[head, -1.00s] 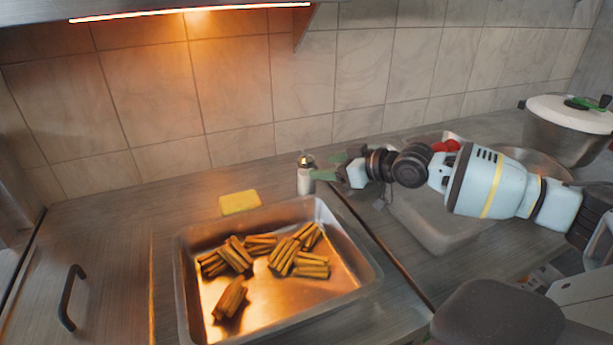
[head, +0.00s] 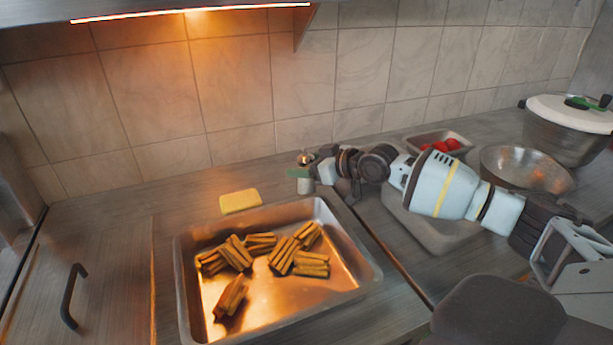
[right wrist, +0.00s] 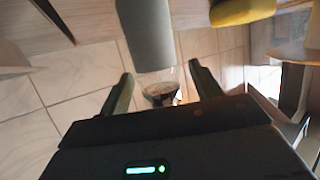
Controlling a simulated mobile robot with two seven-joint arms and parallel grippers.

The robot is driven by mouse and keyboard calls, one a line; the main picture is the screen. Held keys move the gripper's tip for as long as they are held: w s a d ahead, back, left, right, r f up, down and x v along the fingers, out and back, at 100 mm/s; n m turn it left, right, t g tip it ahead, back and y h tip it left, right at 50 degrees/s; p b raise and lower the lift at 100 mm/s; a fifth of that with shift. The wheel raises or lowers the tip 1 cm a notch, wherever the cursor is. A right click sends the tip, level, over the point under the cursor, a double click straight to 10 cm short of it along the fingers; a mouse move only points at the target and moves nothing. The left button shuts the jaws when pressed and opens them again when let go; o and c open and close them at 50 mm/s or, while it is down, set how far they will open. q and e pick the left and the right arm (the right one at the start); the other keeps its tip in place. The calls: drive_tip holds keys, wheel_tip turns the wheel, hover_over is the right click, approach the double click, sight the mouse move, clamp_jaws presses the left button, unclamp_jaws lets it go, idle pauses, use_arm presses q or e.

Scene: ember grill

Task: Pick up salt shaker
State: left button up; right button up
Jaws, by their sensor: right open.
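The salt shaker (head: 306,186) stands upright on the counter behind the metal tray, with a white body and a dark, shiny top. My right gripper (head: 302,172) is at its upper part, open, with green fingers that partly cover it. In the right wrist view the shaker (right wrist: 145,35) appears upside down, its clear and dark top between the two open fingers of the gripper (right wrist: 161,72). I cannot tell whether a finger touches it. My left gripper is not in view.
A metal tray (head: 368,272) with several bundles of brown sticks lies in front of the shaker. A yellow sponge (head: 240,201) is left of it. A container with red items (head: 440,146), a metal bowl (head: 525,168) and a lidded pot (head: 568,130) are right. The tiled wall is behind.

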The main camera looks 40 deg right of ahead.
drive_tip(key=shift+r, duration=0.1)
drive_tip(key=c, duration=1.1)
wheel_tip(320, 180, up, 10)
drive_tip(key=shift+r, duration=0.1)
drive_tip(key=o, duration=0.6)
drive_tip(key=shift+c, duration=0.2)
drive_tip(key=c, duration=0.7)
